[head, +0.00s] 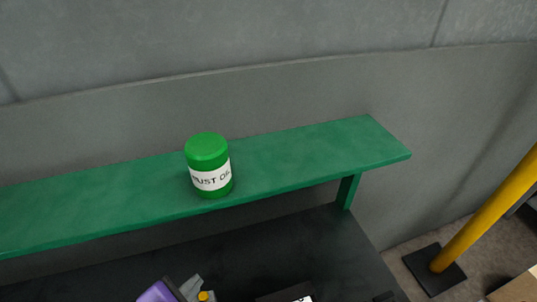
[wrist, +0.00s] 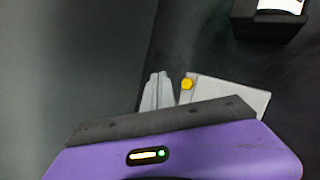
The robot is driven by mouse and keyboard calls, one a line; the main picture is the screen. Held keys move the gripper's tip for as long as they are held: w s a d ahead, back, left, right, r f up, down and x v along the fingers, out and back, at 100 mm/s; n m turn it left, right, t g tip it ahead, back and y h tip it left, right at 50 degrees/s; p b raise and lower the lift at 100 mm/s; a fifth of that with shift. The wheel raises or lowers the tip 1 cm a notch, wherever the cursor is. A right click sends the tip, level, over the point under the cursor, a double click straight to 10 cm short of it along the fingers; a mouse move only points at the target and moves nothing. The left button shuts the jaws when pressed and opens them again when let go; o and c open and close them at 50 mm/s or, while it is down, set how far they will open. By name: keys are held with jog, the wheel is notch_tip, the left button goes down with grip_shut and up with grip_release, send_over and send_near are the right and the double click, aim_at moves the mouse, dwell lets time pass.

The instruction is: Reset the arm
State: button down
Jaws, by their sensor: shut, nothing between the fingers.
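My gripper (wrist: 158,88) shows in the wrist view beyond my purple wrist housing, with its narrow grey fingers together and nothing visible between them. In the head view only part of my gripper (head: 192,286) shows at the bottom edge, over the dark worktop and in front of the green shelf. It is apart from the shelf. The rest of my arm is outside the head view.
A green jar with a white label (head: 209,178) stands upright on the green shelf (head: 310,152). Below is a black worktop (head: 300,245). A dark box-like thing (wrist: 268,22) lies at the wrist view's upper right. A yellow post (head: 490,212) stands at the right.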

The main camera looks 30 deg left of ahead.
jog(key=a+r+m+y, duration=0.5)
jog(key=w+d+f+m+t+y+b, duration=0.1)
jog(key=w+d+m+t+b, duration=0.1)
jog(key=d+m, duration=0.75)
jog(key=w+d+f+m+t+y+b, duration=0.15)
jog(key=d+m, duration=0.25)
jog(key=d, duration=1.1)
jog(key=s+d+m+t+h+b, duration=0.1)
jog(key=s+d+m+t+h, duration=0.3)
jog(key=d, duration=0.6)
jog(key=s+d+m+t+h+b, duration=0.1)
jog(key=d+m, duration=0.4)
jog(key=d, duration=0.4)
jog(key=s+d+f+m+g+h+b, duration=0.2)
jog(key=s+d+m+h, duration=0.3)
jog(key=s+d, duration=0.4)
jog(key=shift+d+f+h, duration=0.5)
jog(key=shift+f+h, duration=0.1)
jog(key=shift+h, duration=0.25)
